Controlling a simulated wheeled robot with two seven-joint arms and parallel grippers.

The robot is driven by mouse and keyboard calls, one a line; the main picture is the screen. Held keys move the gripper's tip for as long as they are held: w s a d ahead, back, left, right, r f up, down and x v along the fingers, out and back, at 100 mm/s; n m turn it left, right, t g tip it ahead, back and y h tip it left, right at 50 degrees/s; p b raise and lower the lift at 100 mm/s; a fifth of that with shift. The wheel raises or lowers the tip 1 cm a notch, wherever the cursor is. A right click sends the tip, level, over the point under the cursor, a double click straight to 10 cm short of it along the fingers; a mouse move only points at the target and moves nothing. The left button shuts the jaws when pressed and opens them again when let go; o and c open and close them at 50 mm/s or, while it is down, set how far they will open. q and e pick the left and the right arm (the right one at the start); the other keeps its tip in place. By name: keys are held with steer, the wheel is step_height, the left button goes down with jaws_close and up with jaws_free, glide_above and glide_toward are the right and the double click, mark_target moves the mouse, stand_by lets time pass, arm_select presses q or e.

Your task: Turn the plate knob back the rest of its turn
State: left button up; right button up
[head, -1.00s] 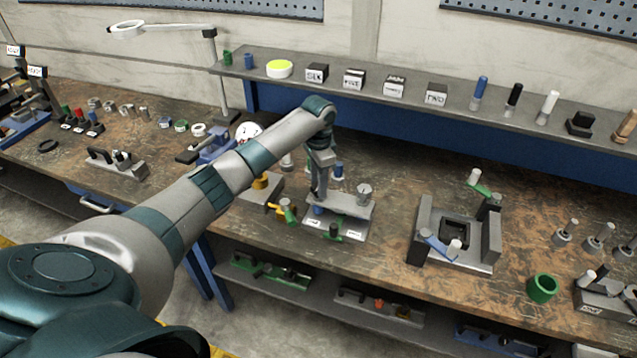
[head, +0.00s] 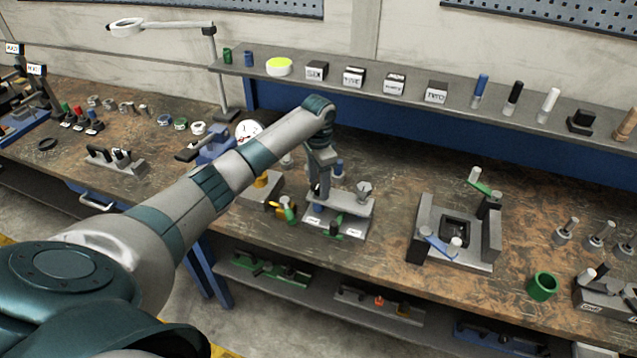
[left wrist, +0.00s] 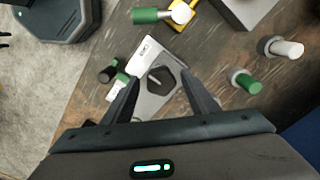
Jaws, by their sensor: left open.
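The grey plate fixture (head: 345,204) stands on the bench at the middle, with white labels on its front. A grey hexagonal knob (head: 364,190) stands up at its right end. In the left wrist view a hexagonal knob (left wrist: 163,80) shows on the grey plate, between the two dark fingers. My left gripper (left wrist: 161,86) is open, one finger to each side of that knob; I cannot tell whether either touches it. In the head view the left gripper (head: 320,187) points down at the fixture, its fingertips hard to make out. My right gripper is not in view.
A yellow piece with a green handle (head: 290,213) stands close left of the fixture. A grey fixture with blue and green levers (head: 490,250) stands to the right, with a green ring (head: 542,287) beyond. Bench between the two fixtures is clear. A shelf (head: 420,102) runs behind.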

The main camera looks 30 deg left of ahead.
arm_select(q)
steer(key=shift+r, duration=0.15)
steer(key=shift+r+b, duration=0.35)
steer(key=shift+r, duration=0.15)
step_height(320, 180, up, 11)
steer(key=b, duration=0.4)
step_height(320, 180, up, 5)
glide_above(318, 184)
steer(key=shift+d, duration=0.15)
steer(key=shift+f, duration=0.1)
